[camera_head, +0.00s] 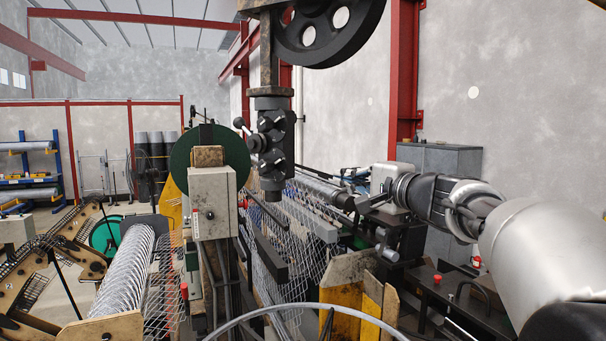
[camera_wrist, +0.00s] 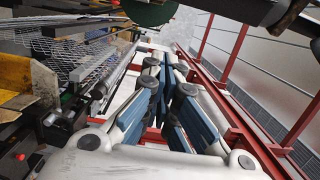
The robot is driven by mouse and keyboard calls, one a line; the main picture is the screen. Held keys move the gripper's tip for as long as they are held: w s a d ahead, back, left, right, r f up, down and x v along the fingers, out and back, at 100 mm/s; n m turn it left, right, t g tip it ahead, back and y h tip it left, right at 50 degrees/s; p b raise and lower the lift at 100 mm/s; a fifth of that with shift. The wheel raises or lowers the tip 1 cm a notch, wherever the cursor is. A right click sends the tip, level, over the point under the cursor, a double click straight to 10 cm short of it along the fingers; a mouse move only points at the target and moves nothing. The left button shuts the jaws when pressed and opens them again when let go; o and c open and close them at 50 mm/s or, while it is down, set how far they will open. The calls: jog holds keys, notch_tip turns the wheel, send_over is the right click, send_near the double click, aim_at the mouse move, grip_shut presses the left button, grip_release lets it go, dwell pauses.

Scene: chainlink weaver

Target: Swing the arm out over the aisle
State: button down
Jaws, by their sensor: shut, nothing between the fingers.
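My arm enters the head view from the right edge and reaches left and away over the machine bed. The wrist view is tilted, with mesh and machinery on the left and red beams on the right.
A grey cabinet (camera_head: 440,158) and red column (camera_head: 403,80) stand behind the arm. A mesh roll (camera_head: 125,270) lies at left.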

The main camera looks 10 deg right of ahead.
jog(key=w+a+p, duration=0.4)
jog(key=w+a, duration=0.2)
jog(key=w, duration=0.1)
jog(key=shift+a, duration=0.2)
dwell(0.5)
jog(key=shift+s+a, duration=0.1)
jog(key=shift+a, duration=0.05)
